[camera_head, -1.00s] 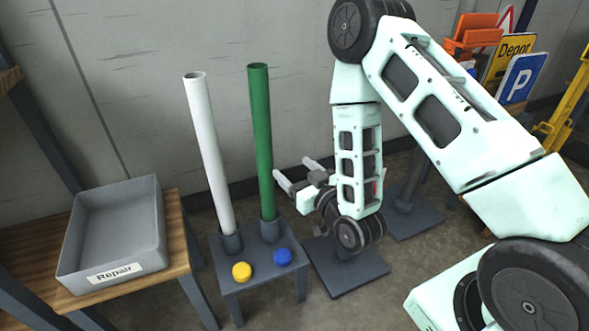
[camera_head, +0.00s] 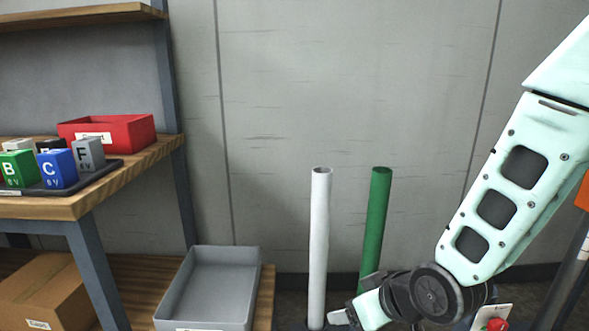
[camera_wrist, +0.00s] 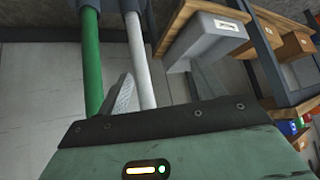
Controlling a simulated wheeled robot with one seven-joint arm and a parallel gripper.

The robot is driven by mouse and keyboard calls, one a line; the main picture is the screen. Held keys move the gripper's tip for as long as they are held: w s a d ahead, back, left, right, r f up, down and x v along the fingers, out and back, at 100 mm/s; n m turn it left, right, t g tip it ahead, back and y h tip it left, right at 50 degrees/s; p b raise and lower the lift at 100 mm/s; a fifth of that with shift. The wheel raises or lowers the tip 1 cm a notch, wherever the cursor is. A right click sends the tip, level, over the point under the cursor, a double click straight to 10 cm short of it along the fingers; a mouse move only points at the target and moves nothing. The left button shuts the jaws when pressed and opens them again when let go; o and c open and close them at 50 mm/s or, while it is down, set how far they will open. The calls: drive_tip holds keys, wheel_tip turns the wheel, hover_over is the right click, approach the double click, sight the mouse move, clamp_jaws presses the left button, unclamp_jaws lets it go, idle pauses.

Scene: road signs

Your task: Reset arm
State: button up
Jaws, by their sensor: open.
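My arm reaches in from the right of the head view. My gripper (camera_head: 354,300) is at the bottom, right of the white pole (camera_head: 319,240) and in front of the foot of the green pole (camera_head: 375,225). Its fingers are apart with nothing held. In the wrist view my gripper (camera_wrist: 160,88) also shows open, with the green pole (camera_wrist: 91,65) and the white pole (camera_wrist: 139,60) beyond it. Whether a finger touches a pole is unclear.
A grey bin (camera_head: 168,297) sits on a low wooden shelf left of the poles. Further left, a wooden shelf (camera_head: 150,152) holds a red bin (camera_head: 130,135) and a tray of lettered blocks. A cardboard box (camera_head: 50,295) is below. Bare wall stands behind.

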drive_tip(key=s+d+r+n+g+h, duration=0.1)
drive_tip(key=s+r+g, duration=0.15)
drive_tip(key=s, duration=0.45)
drive_tip(key=s+d+r+g+h+p, duration=0.1)
drive_tip(key=s+r+g+h, duration=0.1)
drive_tip(key=s+r, duration=0.3)
drive_tip(key=s+d+r+n+g+h, duration=0.1)
drive_tip(key=s+r+g, duration=0.1)
drive_tip(key=s, duration=0.6)
wheel_tip(320, 180, up, 20)
drive_tip(key=p, duration=2.1)
drive_tip(key=shift+w, duration=0.25)
